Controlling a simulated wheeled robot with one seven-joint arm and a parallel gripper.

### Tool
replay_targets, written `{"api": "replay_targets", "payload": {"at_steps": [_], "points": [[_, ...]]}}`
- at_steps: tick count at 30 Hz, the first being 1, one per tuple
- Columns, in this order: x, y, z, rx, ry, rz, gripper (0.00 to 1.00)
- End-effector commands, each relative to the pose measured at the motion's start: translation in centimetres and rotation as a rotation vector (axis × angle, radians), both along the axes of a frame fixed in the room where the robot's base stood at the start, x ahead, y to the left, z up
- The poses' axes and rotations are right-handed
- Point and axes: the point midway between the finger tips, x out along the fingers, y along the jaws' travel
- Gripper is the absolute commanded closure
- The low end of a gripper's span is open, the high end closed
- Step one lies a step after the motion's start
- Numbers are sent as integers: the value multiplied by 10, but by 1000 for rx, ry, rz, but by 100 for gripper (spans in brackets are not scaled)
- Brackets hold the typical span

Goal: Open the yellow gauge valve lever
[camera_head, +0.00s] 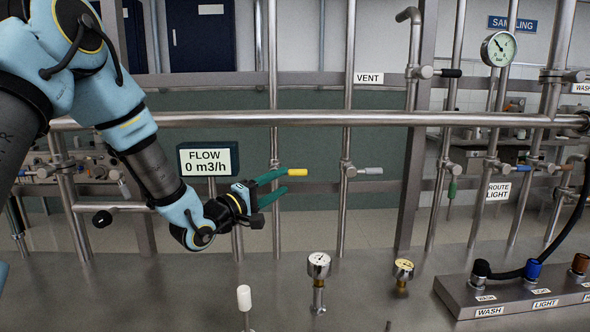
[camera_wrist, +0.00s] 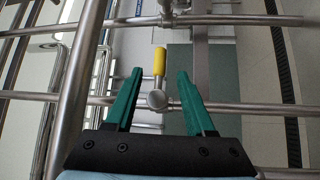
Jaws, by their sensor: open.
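The yellow valve lever (camera_head: 298,172) sticks out sideways to the right from a vertical steel pipe in the head view. In the wrist view the yellow lever (camera_wrist: 160,62) points up from its round metal valve body (camera_wrist: 157,99). My gripper (camera_head: 287,181) has green fingers and is open at the valve, with the lever's yellow end showing beyond the fingers. In the wrist view the gripper (camera_wrist: 158,85) has one finger on each side of the lever and valve body, with a visible gap on both sides. Nothing is held.
A grey-handled valve (camera_head: 369,170) is on the pipe to the right. A FLOW display (camera_head: 207,160) reading 0 m3/h stands left of my gripper. A horizontal pipe (camera_head: 330,119) runs above. Small gauges (camera_head: 319,265) and a white knob (camera_head: 244,297) rise from the steel surface in front.

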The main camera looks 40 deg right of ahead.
Motion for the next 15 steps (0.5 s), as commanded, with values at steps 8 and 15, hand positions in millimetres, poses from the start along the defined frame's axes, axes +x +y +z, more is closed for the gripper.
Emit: {"api": "replay_targets", "payload": {"at_steps": [8, 15], "points": [[4, -51, 10, 0, -1, 0, 45], [7, -71, 10, 2, -1, 3, 45]]}}
